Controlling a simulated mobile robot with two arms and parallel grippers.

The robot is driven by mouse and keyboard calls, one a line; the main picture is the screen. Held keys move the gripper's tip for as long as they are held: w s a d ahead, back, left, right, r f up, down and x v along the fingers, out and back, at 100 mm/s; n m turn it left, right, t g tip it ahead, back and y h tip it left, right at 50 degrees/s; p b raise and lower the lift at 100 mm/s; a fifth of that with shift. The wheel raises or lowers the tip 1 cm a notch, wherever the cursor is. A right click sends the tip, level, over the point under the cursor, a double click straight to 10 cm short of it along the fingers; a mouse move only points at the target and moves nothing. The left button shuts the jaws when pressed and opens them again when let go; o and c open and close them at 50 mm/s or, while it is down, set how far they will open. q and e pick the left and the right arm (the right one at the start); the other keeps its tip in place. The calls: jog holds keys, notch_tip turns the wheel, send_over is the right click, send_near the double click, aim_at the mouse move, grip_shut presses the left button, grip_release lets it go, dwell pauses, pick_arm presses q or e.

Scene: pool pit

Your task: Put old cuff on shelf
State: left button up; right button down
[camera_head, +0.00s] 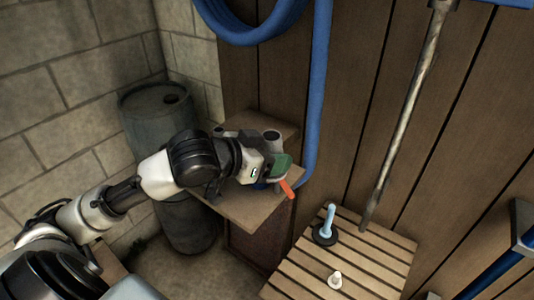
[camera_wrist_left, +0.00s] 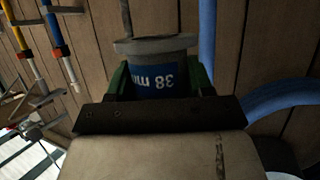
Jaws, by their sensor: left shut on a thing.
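My left gripper (camera_head: 283,165), with green fingers, is over the small wooden shelf (camera_head: 245,212) against the plank wall. In the left wrist view its fingers (camera_wrist_left: 160,82) are shut on a grey cuff (camera_wrist_left: 160,44) with a blue band (camera_wrist_left: 165,80) marked "38 mm". In the head view the gripper and wrist hide most of this cuff. I cannot tell whether it touches the shelf top. My right gripper is not in view.
A grey cylindrical piece (camera_head: 271,139) shows behind the gripper, and an orange-handled item (camera_head: 287,188) at the shelf's front edge. A drum (camera_head: 160,115) stands left. A slatted table (camera_head: 375,258) holds a light-blue-handled item (camera_head: 327,228) and a small white piece (camera_head: 335,279). A blue hose (camera_head: 318,90) hangs close by.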

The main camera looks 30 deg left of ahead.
pick_arm(q)
jog(key=shift+s+d+r, duration=0.25)
jog(key=shift+s, duration=0.05)
jog(key=shift+p, duration=0.35)
